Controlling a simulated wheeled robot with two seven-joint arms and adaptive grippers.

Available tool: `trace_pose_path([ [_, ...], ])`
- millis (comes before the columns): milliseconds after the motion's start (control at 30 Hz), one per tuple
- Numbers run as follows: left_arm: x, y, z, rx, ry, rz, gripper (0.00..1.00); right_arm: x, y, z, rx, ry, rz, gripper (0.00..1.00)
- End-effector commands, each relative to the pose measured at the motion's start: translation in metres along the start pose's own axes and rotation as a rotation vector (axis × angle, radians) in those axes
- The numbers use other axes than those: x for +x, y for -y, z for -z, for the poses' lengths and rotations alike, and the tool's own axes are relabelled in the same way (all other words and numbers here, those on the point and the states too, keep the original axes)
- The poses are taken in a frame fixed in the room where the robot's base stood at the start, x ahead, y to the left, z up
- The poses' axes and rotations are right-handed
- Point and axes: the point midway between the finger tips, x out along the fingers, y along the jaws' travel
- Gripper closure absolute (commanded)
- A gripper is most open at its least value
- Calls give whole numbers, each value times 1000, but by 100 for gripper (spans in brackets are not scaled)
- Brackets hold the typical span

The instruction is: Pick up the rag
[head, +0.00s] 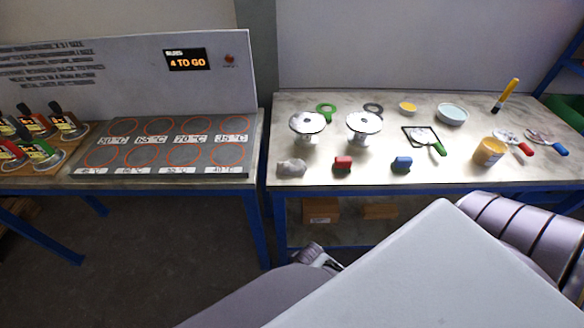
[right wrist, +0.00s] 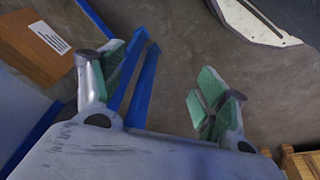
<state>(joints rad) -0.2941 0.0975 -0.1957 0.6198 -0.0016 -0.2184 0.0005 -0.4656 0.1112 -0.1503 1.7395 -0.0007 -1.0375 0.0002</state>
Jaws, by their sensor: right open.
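A crumpled pale grey rag (head: 291,167) lies near the front left corner of the right-hand table (head: 340,183) in the head view. The right wrist view shows my right gripper (right wrist: 160,98) open, with green pads on its fingers and nothing between them. In the head view a small part of a gripper (head: 320,258) shows low in front of this table, below and apart from the rag. It looks like my right one, but my own links hide much of it. My left gripper is not seen. The rag is not in the right wrist view.
Two white flanged vessels (head: 307,124) (head: 364,123) stand behind the rag. A red block (head: 343,163) and a blue block (head: 401,164) lie to its right. Below the tabletop are a cardboard box (head: 320,212), also in the wrist view (right wrist: 38,40), and blue table legs (head: 280,222).

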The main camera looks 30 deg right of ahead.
Motion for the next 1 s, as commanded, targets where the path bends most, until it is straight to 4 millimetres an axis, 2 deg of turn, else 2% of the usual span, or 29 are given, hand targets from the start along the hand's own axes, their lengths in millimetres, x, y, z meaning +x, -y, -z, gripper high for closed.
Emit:
trace_pose_path([
  [100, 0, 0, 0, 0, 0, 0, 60, -29, -1, 15, 2, -14, -1, 26],
  [500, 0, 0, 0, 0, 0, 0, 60, -129, -6, 55, 1, -62, -13, 26],
  [767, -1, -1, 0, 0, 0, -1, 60, -184, -14, 83, -23, -139, -51, 26],
  [867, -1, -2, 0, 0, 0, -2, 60, -204, -19, 99, -41, -190, -77, 26],
  [1000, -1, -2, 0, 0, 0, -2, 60, -237, -30, 135, -87, -309, -144, 26],
])
